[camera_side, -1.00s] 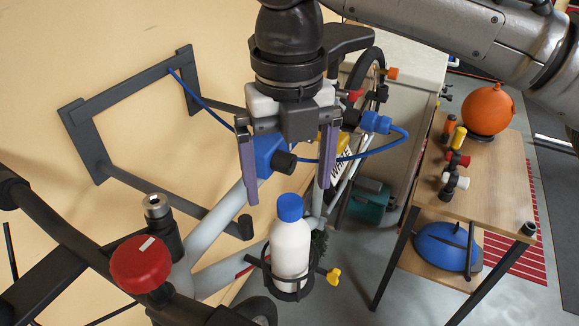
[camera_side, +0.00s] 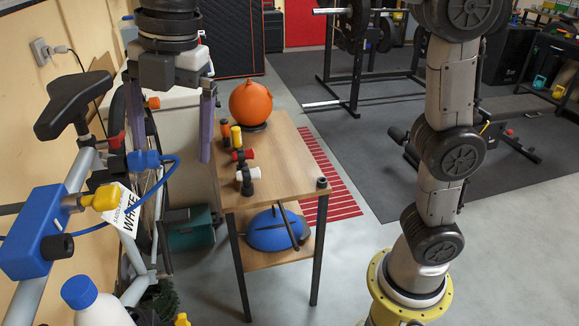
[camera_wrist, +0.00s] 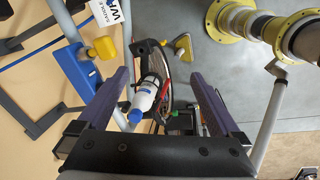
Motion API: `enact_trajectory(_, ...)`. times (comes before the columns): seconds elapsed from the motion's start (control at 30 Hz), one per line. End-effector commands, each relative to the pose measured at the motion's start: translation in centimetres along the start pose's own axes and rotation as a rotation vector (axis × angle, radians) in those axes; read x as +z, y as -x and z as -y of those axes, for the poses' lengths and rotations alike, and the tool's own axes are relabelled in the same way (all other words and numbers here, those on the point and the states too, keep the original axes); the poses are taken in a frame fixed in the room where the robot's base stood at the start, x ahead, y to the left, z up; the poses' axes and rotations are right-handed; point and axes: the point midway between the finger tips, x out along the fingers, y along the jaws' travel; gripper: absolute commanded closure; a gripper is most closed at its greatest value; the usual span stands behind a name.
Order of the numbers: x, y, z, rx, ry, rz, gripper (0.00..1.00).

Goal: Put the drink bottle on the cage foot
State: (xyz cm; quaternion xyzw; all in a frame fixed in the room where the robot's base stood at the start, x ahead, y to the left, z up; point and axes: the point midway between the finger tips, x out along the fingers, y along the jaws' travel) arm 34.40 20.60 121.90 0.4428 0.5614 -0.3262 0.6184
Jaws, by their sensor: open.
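The drink bottle (camera_side: 98,312) is white with a blue cap, at the lower left of the side view, cut off by the lower edge. In the wrist view the bottle (camera_wrist: 145,97) shows between my fingers' outlines, with a black holder around it. My gripper (camera_side: 178,140) is open and empty, up and to the right of the bottle in the side view. Its two purple fingers also show in the wrist view (camera_wrist: 163,85), apart from the bottle. A black squat rack (camera_side: 356,65) stands at the back; its feet reach the dark mat, and which one is the cage foot is unclear.
A bike frame with a blue clamp (camera_side: 28,235), yellow knob and white tag (camera_side: 125,210) is beside the gripper.

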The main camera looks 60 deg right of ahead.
Motion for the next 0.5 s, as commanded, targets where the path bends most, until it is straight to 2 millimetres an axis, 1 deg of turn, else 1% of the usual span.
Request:
enact_trajectory(0.03, 2.1, 0.5, 2.0, 0.027, -0.151, 0.005, 0.0)
enact_trajectory(0.07, 3.1, 0.6, 3.0, 0.042, -0.24, 0.006, 0.0)
enact_trajectory(0.1, 4.3, 0.6, 4.5, 0.062, -0.359, 0.007, 0.0)
enact_trajectory(0.17, 6.0, 0.5, 6.8, 0.093, -0.537, 0.006, 0.0)
enact_trajectory(0.2, 7.0, 0.3, 8.4, 0.116, -0.655, 0.004, 0.0)
enact_trajectory(0.27, 8.3, -0.1, 10.9, 0.149, -0.832, -0.002, 0.0)
enact_trajectory(0.3, 9.0, -0.6, 12.6, 0.171, -0.949, -0.007, 0.0)
enact_trajectory(0.33, 9.5, -0.9, 13.9, 0.19, -1.037, -0.012, 0.0)
enact_trajectory(0.4, 10.5, -2.0, 16.9, 0.232, -1.24, -0.027, 0.0)
enact_trajectory(0.5, 11.3, -3.8, 20.7, 0.289, -1.502, -0.054, 0.0)
